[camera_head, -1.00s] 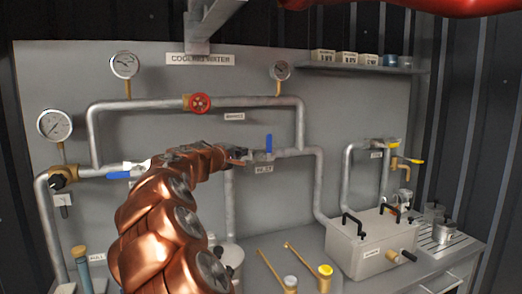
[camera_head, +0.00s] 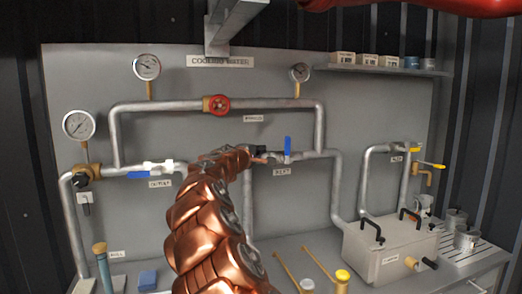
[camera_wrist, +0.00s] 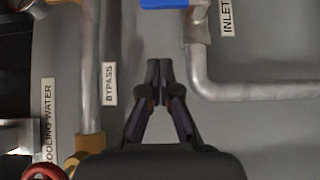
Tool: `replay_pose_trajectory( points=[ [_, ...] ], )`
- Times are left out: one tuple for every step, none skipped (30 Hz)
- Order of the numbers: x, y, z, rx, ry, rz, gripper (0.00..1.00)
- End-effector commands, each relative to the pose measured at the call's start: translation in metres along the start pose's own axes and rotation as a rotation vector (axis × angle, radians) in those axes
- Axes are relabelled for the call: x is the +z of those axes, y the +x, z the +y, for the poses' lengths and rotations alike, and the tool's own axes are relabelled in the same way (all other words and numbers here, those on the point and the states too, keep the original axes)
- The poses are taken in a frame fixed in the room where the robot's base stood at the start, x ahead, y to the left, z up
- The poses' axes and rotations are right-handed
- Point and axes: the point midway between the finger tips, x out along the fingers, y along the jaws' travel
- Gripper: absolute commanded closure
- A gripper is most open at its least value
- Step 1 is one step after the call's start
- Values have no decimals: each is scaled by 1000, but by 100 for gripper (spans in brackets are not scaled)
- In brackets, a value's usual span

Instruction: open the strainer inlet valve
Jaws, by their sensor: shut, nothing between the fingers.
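The inlet valve has a blue lever (camera_head: 287,147) that stands upright, crosswise to its horizontal pipe, above a label (camera_head: 282,170) reading INLET. In the wrist view the blue lever (camera_wrist: 163,3) is cut off at the top edge, beside the INLET label (camera_wrist: 227,15). My gripper (camera_head: 262,155) is just left of the lever in the head view, and my copper-coloured arm reaches up to it. In the wrist view my gripper (camera_wrist: 159,65) is shut and empty, with its tips apart from the lever.
The outlet valve's blue lever (camera_head: 145,175) lies along its pipe at left. A red bypass handwheel (camera_head: 216,104) sits on the upper pipe. Pipes and gauges surround the valve. A grey box with black handles (camera_head: 390,248) and yellow-handled tools (camera_head: 318,261) are on the bench below.

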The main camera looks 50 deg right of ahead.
Motion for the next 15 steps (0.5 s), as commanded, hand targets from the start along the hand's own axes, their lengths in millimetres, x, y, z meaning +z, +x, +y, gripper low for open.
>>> replay_pose_trajectory(
  points=[
    [0, 6, 0, -3, 0, 0, 100],
    [0, 10, 0, -3, -1, 0, 100],
    [0, 15, -1, -4, -2, -1, 100],
    [0, 18, -1, -4, -2, -1, 100],
    [0, 21, -1, -4, -2, 0, 100],
    [0, 25, 0, -3, -1, 1, 100],
    [0, 28, 0, -2, 0, 1, 100],
    [-1, 31, 1, -2, 0, 2, 100],
    [-1, 34, 1, -2, 0, 2, 100],
    [0, 38, 0, -2, 0, 1, 100],
    [0, 41, 0, -3, 0, 1, 100],
    [0, 45, -1, -4, -1, 0, 100],
    [0, 48, -1, -4, -1, 0, 100],
    [0, 51, -1, -4, -1, 0, 100],
    [0, 54, -1, -3, 0, 1, 100]
  ],
)
